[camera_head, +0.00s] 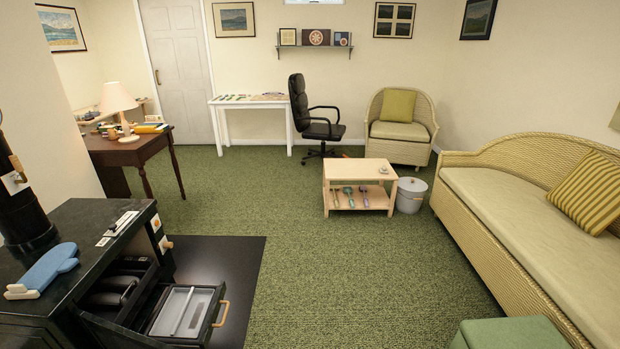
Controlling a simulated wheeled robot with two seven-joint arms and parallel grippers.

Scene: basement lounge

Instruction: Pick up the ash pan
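What looks like the ash pan (184,312) is a grey rectangular tray with a lighter inside and a divider. It sits low at the front of a black stove (75,222), in a black drawer-like frame that stands pulled out. A tan curved handle (221,314) is at its right end. The stove's opening behind it is dark, and its contents are hard to tell. Neither of my grippers is in view.
A blue mitt-like item (48,268) lies on the stove top. A dark floor plate (228,262) lies before the stove. Green carpet is open in the middle. A low wooden table (358,172), a grey bin (410,195) and a wicker sofa (500,200) stand to the right.

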